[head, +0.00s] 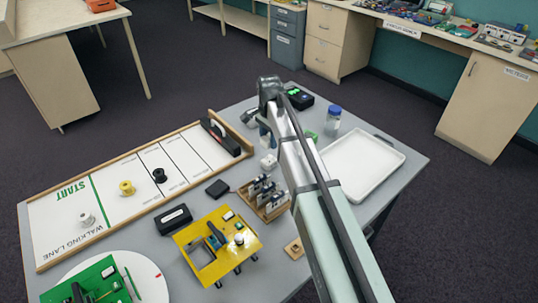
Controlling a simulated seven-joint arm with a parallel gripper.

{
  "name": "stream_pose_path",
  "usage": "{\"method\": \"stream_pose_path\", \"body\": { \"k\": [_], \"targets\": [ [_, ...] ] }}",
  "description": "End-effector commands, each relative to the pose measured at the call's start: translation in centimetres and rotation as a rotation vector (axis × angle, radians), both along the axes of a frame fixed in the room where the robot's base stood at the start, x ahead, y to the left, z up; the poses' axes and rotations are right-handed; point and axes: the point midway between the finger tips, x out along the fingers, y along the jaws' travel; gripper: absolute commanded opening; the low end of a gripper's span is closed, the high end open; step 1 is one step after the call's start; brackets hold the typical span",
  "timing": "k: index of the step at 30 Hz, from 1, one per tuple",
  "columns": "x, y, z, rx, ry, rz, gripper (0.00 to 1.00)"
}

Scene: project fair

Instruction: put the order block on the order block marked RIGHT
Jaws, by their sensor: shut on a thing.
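My arm rises from the lower right, and its bent end is above the far middle of the grey table. My gripper (265,138) is mostly hidden behind the arm; only a grey-blue part shows at its left edge. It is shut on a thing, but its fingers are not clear. A small white block (268,162) shows just below it, left of the arm. I cannot tell whether the block is held or resting on something. No RIGHT marking is legible, so I cannot tell which block bears it.
A wooden rack (276,211) with several upright pieces stands left of the arm. A yellow board (217,250) is in front. The walking lane board (110,178) lies left. A white tray (391,166) and blue-capped jar (334,118) are right. A small wooden piece (294,248) lies near the front.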

Motion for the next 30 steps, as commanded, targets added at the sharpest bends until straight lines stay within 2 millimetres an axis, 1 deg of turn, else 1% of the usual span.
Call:
{"method": "stream_pose_path", "body": {
  "k": [1, 4, 6, 11, 18, 21, 30],
  "targets": [
    [-0.1, 0.0, -1.0, -0.001, 0.003, 0.000, 0.20],
    [-0.1, 0.0, -2.6, -0.001, 0.002, -0.001, 0.20],
    [-0.1, 0.0, -3.3, -0.001, 0.002, -0.001, 0.20],
    [0.0, 0.0, -4.3, 0.000, 0.000, -0.002, 0.20],
    [0.0, 0.0, -7.0, 0.000, 0.001, -0.002, 0.20],
    [0.0, 0.0, -7.4, -0.001, 0.001, -0.002, 0.20],
    [0.0, 0.0, -7.6, -0.001, 0.001, -0.002, 0.20]
  ]
}}
